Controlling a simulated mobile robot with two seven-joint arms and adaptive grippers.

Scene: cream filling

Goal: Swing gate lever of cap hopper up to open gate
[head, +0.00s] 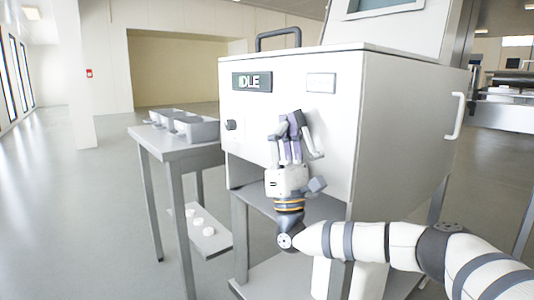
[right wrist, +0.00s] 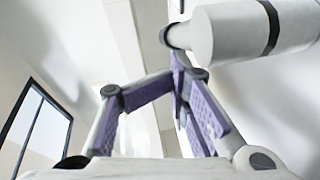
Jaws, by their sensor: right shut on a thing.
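The cap hopper is the white cabinet (head: 290,95) with an IDLE display (head: 252,82) on its front. My right gripper (head: 291,124) is in front of this panel, pointing up, with its purple-padded fingers drawn together. It is shut on the gate lever, which the fingers largely hide. The fingers also show in the right wrist view (right wrist: 178,80), meeting near the picture's middle. The lever's exact angle and the gate cannot be made out. My left gripper is not in view.
A grey side table (head: 170,147) with grey trays stands at left. A low shelf (head: 208,240) holds several white round pieces. Open floor lies at far left.

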